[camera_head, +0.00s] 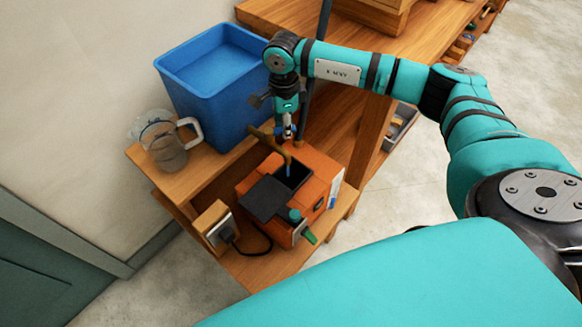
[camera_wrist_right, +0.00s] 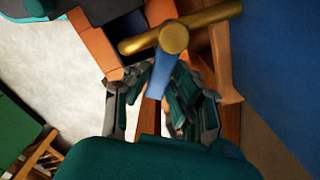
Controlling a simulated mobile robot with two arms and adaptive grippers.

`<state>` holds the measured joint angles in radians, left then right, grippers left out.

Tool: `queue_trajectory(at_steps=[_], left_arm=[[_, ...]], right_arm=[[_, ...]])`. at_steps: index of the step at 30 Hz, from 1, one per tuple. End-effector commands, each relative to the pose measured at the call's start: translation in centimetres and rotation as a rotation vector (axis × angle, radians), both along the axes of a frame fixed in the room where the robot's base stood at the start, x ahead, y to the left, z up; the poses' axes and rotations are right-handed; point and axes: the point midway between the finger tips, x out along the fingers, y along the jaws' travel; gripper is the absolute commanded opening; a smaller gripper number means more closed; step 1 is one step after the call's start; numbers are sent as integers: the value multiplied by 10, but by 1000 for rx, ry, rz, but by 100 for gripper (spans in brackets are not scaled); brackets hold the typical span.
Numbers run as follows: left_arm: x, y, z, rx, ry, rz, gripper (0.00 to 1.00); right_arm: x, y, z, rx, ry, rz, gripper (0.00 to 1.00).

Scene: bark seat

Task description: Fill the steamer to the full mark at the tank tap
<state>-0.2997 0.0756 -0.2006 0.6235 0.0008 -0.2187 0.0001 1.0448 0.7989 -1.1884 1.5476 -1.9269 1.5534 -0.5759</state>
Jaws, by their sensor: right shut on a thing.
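The orange steamer (camera_head: 316,177) sits on the lower wooden bench, its dark filling opening (camera_head: 294,175) uncovered and a dark flap folded out beside it. The brass tap (camera_head: 266,139) of the blue tank reaches over this opening. A short blue streak shows below the spout; I cannot tell whether it is running water. A pale strip with a blue part (camera_head: 333,197) is on the steamer's side; its marks are too small to read. My right gripper (camera_head: 288,133) is at the tap, shut on the blue tap lever (camera_wrist_right: 158,78). My left gripper is not in view.
The blue tank (camera_head: 205,78) stands on the raised wooden shelf behind the steamer. A clear jug (camera_head: 168,150) stands left of it. A socket box (camera_head: 214,225) with a black cord is beside the steamer. Floor is clear at right.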

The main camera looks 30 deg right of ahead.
Motion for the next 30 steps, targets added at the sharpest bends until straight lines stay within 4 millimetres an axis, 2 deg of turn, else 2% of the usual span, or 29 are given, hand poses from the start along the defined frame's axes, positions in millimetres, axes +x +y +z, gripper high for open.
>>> queue_trajectory(at_steps=[3, 16, 24, 30], left_arm=[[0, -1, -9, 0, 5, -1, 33], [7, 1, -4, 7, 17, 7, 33], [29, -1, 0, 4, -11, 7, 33], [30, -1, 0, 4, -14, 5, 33]], right_arm=[[8, -1, 2, 7, -17, 83, 0], [10, -5, 4, 4, -16, 172, 0], [11, -7, 5, 0, -14, 191, 0], [11, -8, 5, -3, -13, 189, 0]])
